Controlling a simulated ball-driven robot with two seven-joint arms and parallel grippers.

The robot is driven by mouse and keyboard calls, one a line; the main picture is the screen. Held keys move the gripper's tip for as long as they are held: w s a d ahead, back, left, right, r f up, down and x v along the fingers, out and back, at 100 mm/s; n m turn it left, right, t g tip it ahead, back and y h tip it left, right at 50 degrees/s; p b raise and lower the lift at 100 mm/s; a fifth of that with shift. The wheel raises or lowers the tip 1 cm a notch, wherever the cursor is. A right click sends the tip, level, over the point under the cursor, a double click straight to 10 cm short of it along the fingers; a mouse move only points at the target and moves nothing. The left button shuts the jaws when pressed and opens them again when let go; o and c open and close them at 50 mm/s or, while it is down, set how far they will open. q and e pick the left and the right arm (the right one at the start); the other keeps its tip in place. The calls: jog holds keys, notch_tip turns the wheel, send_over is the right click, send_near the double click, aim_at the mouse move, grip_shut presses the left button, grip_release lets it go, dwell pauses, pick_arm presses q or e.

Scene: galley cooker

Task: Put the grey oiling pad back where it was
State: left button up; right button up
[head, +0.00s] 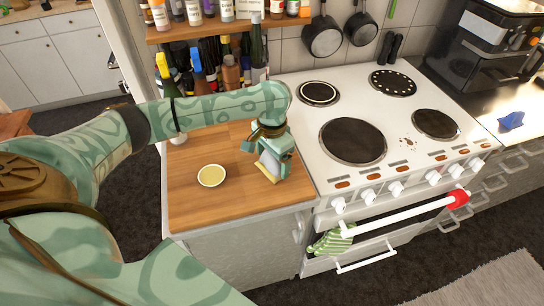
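My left gripper (270,160) is over the right side of the wooden counter, close to the cooker's left edge. Its fingers are around a small pale grey pad (268,166) with a yellowish lower edge, which appears to be the grey oiling pad. The pad is tilted and partly hidden by the fingers. Its lower edge is at or just above the counter; I cannot tell if it touches. A small round dish (211,176) with a yellowish inside sits on the counter to the left of the gripper. My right gripper is not in view.
The wooden counter (190,208) is clear around the dish. The white cooker (300,120) with dark hotplates stands to the right. A green striped cloth (330,243) hangs at its oven rail (400,213). Bottles (258,50) crowd the counter's back, below a shelf of jars.

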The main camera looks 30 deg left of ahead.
aim_at(272, 158)
pick_arm(q)
jog(key=shift+r, duration=0.2)
notch_tip(272, 158, up, 12)
jog(key=p, duration=0.5)
jog(key=shift+f, duration=0.1)
dwell(1.4)
